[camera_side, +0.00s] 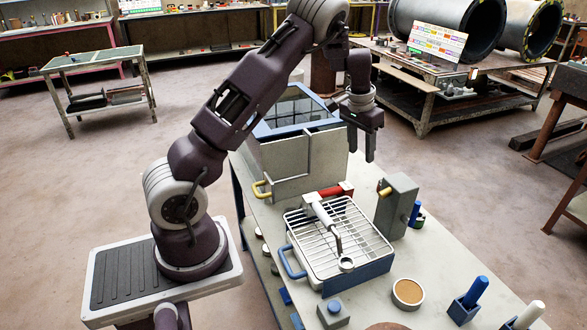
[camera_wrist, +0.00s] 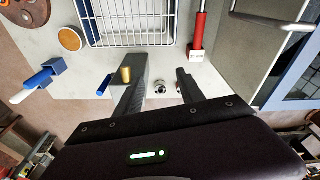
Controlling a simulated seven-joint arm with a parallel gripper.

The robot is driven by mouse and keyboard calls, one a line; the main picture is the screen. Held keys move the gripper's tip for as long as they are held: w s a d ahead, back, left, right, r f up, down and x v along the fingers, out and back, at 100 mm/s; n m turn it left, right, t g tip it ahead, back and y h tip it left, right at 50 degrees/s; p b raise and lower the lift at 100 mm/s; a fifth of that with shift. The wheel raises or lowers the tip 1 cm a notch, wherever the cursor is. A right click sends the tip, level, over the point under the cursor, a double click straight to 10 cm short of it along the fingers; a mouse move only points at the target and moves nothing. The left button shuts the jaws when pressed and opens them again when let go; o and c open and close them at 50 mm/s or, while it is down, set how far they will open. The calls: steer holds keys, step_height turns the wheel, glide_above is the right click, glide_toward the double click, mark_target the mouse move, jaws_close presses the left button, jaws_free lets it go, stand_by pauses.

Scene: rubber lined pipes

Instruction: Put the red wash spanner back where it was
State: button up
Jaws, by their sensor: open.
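A red bar (camera_side: 336,190) lies behind the wire rack (camera_side: 375,252) in the side view. In the wrist view the red bar (camera_wrist: 202,20) ends in a white block with red marks (camera_wrist: 196,55). I cannot tell whether this bar is the whole wash spanner or its holder. My gripper (camera_side: 361,150) is open and empty, pointing down above the bench, behind the grey upright block. In the wrist view my gripper (camera_wrist: 162,80) has its fingers apart.
A grey upright block (camera_side: 398,205) with a yellow knob (camera_side: 385,191) stands right of the rack. A windowed cabinet (camera_side: 295,150) stands behind it. Blue-handled pieces (camera_side: 470,298) and a round tan dish (camera_side: 408,292) are at the front right. Some bench top is clear.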

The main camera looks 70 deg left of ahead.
steer(key=s+d+r+t+h, duration=0.2)
steer(key=s+d+r, duration=1.2)
steer(key=d+r, duration=0.3)
steer(key=s+d+m+t+y, duration=0.1)
steer(key=s+d, duration=0.1)
steer(key=s, duration=0.6)
steer(key=s+d+m+y, duration=0.1)
steer(key=s+d, duration=0.2)
steer(key=s, duration=0.6)
steer(key=shift+s+d+t, duration=0.2)
steer(key=shift+s+t, duration=0.1)
steer(key=shift+t, duration=0.1)
